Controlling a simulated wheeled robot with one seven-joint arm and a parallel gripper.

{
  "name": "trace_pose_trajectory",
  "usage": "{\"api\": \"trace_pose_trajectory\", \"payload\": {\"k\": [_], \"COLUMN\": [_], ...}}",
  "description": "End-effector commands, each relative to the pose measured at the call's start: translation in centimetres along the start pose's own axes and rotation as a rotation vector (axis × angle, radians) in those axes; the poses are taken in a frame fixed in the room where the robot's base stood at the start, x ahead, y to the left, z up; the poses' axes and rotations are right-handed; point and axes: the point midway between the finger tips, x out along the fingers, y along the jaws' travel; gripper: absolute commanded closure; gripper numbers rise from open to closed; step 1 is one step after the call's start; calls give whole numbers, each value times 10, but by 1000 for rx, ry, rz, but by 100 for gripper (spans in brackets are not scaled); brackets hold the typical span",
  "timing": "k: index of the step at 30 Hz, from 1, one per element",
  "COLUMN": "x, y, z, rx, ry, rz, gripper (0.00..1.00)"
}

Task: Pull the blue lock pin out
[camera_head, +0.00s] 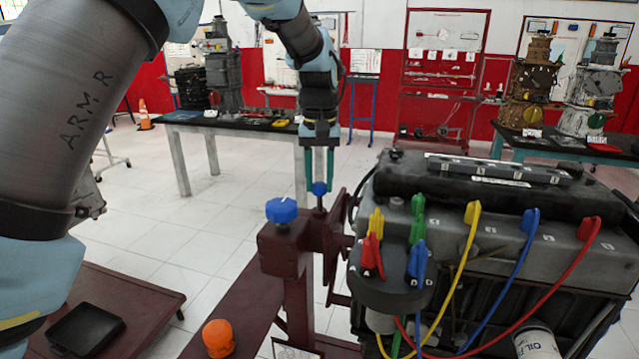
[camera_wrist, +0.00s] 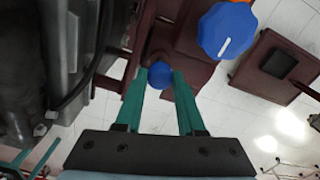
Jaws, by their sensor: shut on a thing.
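The blue lock pin (camera_head: 319,188) shows as a small round blue head on top of the dark red engine stand (camera_head: 283,240). Its shaft below the head is partly seen. In the wrist view the pin's blue head (camera_wrist: 160,75) lies between my two green fingertips. My gripper (camera_head: 319,178) points down from above and is shut on the pin's head. The pin stands upright at the stand; how deep it sits is hidden.
A larger blue knob (camera_head: 281,210) with a white mark is close to the left of the pin. The engine (camera_head: 480,220) with coloured cables stands close on the right. An orange cap (camera_head: 218,338) and a black tray (camera_head: 86,329) are lower left. Space above the pin is clear except my arm.

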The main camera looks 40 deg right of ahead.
Motion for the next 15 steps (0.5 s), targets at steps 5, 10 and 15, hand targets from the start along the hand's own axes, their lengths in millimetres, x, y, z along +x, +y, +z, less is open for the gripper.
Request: {"api": "trace_pose_trajectory", "payload": {"k": [5, 10, 15], "x": [-27, -26, -27], "y": [-1, 0, 0], "z": [-1, -1, -2], "rx": [-1, -1, -1], "ry": [3, 5, 6], "rz": [1, 1, 2], "gripper": [100, 100, 53]}}
